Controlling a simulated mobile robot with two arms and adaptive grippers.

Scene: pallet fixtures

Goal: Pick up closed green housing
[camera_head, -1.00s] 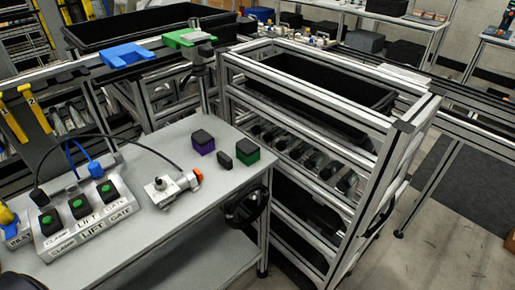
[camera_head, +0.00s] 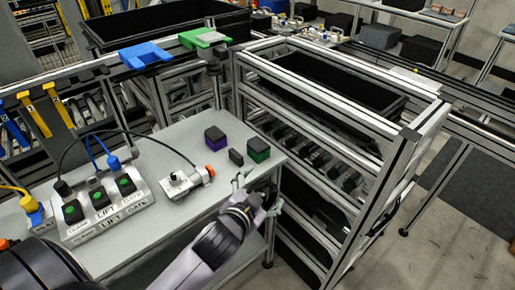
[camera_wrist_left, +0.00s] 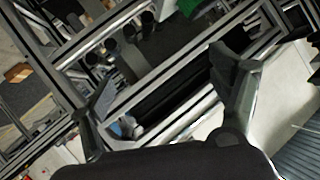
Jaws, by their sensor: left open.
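The closed green housing (camera_head: 258,150), a small block with a black top and green lower body, stands at the right end of the grey table. A purple block with a black top (camera_head: 215,138) and a small black piece (camera_head: 236,157) stand to its left. My left gripper (camera_head: 258,192) is open and empty at the table's right edge, nearer the camera than the housing and apart from it. In the left wrist view its two fingers (camera_wrist_left: 165,100) are spread with frame bars beyond. I cannot clearly identify the housing there. My right gripper is not in view.
A control box with several green buttons (camera_head: 98,208) and a metal fixture (camera_head: 186,182) sit on the table (camera_head: 165,225). An aluminium rack (camera_head: 345,125) with black bins stands close on the right. A blue pallet part (camera_head: 147,55) lies behind.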

